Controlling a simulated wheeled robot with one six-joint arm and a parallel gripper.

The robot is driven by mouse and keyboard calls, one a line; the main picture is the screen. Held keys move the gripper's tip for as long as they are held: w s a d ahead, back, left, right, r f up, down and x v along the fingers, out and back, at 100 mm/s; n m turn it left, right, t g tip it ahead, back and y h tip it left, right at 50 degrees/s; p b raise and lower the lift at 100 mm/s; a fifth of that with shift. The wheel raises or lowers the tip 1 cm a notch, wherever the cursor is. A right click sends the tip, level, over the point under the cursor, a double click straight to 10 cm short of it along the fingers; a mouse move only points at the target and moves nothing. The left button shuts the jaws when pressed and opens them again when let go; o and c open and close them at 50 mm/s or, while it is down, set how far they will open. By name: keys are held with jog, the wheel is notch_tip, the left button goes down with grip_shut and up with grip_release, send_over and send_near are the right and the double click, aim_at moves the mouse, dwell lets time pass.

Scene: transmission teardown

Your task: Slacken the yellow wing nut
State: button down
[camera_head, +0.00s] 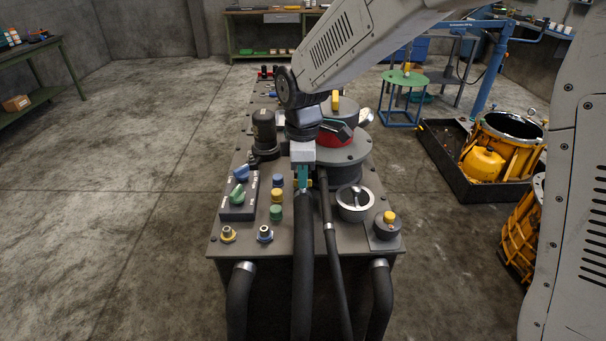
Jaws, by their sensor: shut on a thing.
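My gripper (302,178), with teal fingers, points down over the middle of the grey machine top (290,235). It is shut on the yellow wing nut (309,184). Only small yellow edges of the nut show beside the fingers; the rest is hidden by them. The nut sits right at the upper end of a thick black hose (303,250), which runs down over the front edge. Whether the nut is tight or loose cannot be told.
Blue, yellow and green knobs (277,195) and a switch box (238,197) stand left of my gripper. A black cylinder (264,133) stands behind left, a red-rimmed round housing (335,138) behind right. A silver cap (355,201) and yellow-topped knob (388,222) stand right.

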dwell(0.4)
jog(key=c, duration=1.6)
grip_release()
notch_tip(320, 180, up, 8)
jog(key=shift+f, duration=0.1)
